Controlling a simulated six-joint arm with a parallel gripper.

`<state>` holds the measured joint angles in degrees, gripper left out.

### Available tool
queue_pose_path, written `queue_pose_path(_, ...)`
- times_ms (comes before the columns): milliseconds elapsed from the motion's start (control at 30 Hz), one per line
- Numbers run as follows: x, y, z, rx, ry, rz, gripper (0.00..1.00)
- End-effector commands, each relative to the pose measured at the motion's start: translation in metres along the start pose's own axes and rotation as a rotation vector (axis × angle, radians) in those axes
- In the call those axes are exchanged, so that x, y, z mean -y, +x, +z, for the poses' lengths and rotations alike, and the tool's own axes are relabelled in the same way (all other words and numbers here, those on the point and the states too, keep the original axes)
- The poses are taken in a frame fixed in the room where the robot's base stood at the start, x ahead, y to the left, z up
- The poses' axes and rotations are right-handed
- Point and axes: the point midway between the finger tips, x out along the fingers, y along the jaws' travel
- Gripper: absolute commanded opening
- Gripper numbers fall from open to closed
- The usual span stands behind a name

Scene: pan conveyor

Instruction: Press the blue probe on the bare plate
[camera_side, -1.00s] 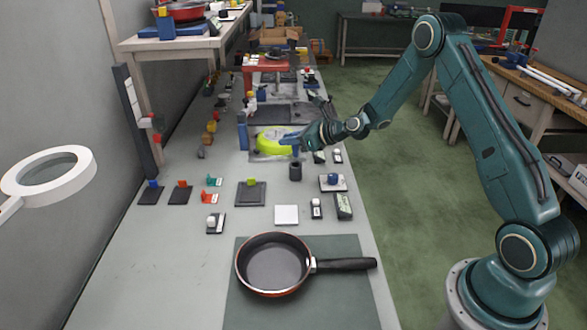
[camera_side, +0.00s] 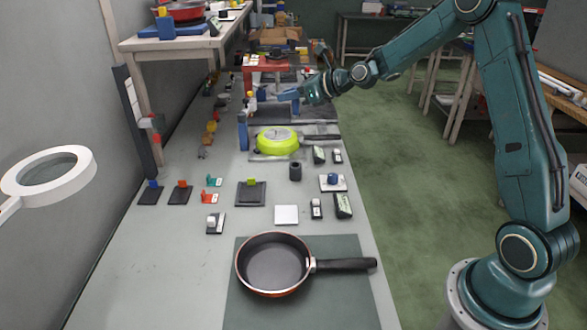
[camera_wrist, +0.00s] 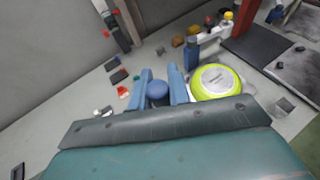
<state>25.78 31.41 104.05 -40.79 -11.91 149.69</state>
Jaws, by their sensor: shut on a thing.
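My gripper (camera_side: 290,96) is above the far part of the bench in the side view, clear of the surface. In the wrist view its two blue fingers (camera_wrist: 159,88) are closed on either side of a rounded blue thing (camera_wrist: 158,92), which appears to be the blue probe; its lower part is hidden. Dark flat plates (camera_wrist: 258,50) also show in the wrist view. I cannot tell which plate the task means.
A blue post (camera_side: 242,131) stands left of the pan. A black-and-red pan (camera_side: 273,267) lies on a grey-green mat at the front. Several small blocks and pads fill the middle.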

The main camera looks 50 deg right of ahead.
Motion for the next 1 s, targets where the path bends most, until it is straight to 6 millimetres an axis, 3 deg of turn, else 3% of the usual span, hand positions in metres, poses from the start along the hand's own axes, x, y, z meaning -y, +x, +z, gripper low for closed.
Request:
queue_pose_path(467, 0.000, 0.000, 0.000, 0.001, -0.001, 0.001, 0.00)
queue_pose_path(667, -0.007, 0.004, -0.009, -0.002, -0.011, 0.031, 0.00)
queue_pose_path(867, -0.032, 0.012, -0.035, -0.004, -0.051, 0.133, 0.00)
queue_pose_path(1000, -0.060, 0.017, -0.061, -0.003, -0.098, 0.252, 0.00)
